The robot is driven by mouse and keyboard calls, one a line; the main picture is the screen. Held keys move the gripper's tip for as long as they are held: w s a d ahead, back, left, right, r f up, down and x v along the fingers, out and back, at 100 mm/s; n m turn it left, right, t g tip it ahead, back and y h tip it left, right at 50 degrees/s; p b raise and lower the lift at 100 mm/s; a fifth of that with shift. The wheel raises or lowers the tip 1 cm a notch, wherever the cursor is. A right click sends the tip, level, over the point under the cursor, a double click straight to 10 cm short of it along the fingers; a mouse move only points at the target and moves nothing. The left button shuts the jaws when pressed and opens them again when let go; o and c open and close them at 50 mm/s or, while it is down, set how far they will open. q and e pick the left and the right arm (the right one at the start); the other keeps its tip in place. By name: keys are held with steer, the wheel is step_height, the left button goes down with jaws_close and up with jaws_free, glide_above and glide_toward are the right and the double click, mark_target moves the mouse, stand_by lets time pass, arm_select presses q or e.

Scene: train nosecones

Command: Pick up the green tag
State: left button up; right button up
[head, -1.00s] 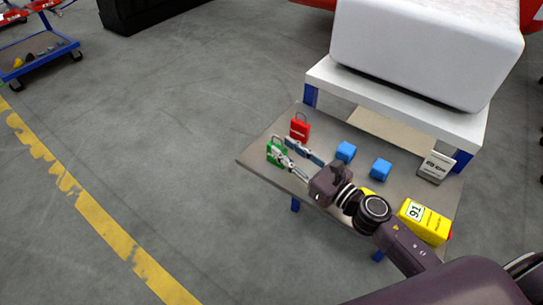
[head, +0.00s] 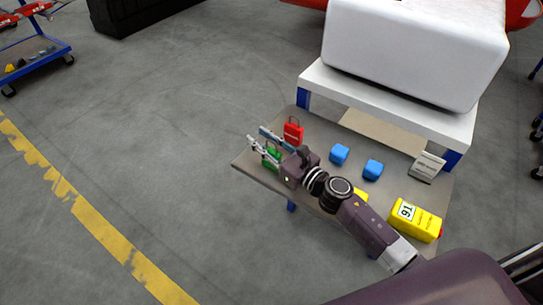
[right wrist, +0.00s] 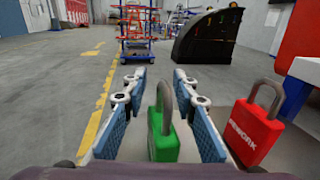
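The green tag (head: 271,157) is a padlock-shaped piece with a grey shackle, at the left end of the grey table (head: 330,190). In the right wrist view the green tag (right wrist: 163,128) stands upright between the two spread fingers, with a gap on each side. My right gripper (head: 264,144) is open around it; in the head view the fingers and wrist partly hide it. The right gripper also shows in the right wrist view (right wrist: 160,110). My left gripper is not in view.
A red padlock-shaped tag (head: 293,131) stands close beside the right gripper's finger. Two blue blocks (head: 340,154), a yellow box (head: 415,220) and a grey-white tag (head: 427,167) are on the table. A raised white shelf (head: 390,105) bears a large white block behind.

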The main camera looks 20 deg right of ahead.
jaws_close()
steer(key=shift+r, duration=0.15)
stand_by(0.4)
